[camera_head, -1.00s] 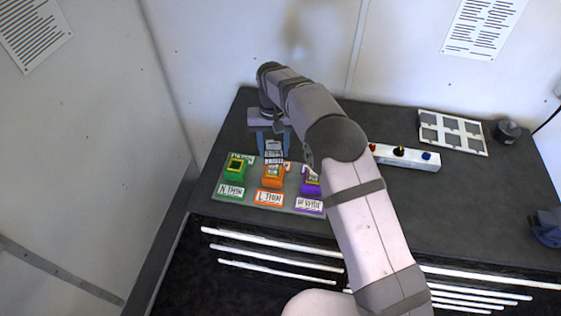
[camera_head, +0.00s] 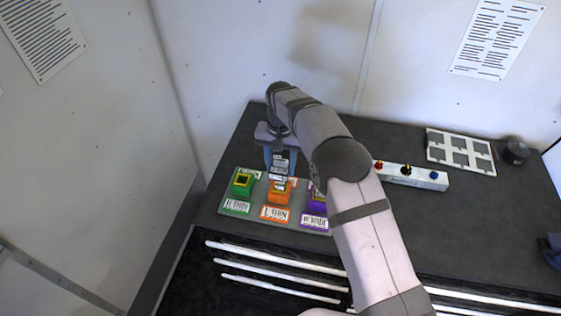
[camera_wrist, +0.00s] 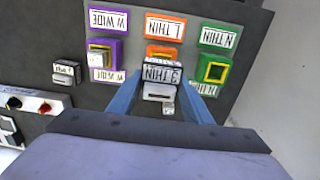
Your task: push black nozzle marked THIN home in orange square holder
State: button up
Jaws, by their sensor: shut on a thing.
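My gripper (camera_wrist: 161,92) is shut on the black nozzle (camera_wrist: 161,75), whose white label reads THIN upside down in the wrist view. In the head view my gripper (camera_head: 280,165) and the labelled nozzle (camera_head: 281,158) are just behind and over the orange square holder (camera_head: 278,197). In the wrist view the nozzle covers part of the orange holder (camera_wrist: 164,28), which has a THIN plate. I cannot tell how deep the nozzle sits, or whether it touches the socket.
The green holder (camera_wrist: 216,40) is empty; the purple holder (camera_wrist: 90,45) has a pale-topped piece in it. Both flank the orange one closely. A small labelled block (camera_wrist: 66,73) lies beyond the purple one. A switch box (camera_head: 410,176) and panelled tray (camera_head: 460,152) stand right.

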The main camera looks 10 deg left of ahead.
jog(key=shift+f+b, duration=1.4)
jog(key=shift+f, duration=1.6)
jog(key=shift+f+b, duration=0.3)
jog(key=shift+f, duration=0.2)
jog(key=o, duration=1.5)
jog(key=shift+r, duration=0.1)
jog(key=shift+r+p, duration=1.7)
jog(key=shift+r, duration=1.25)
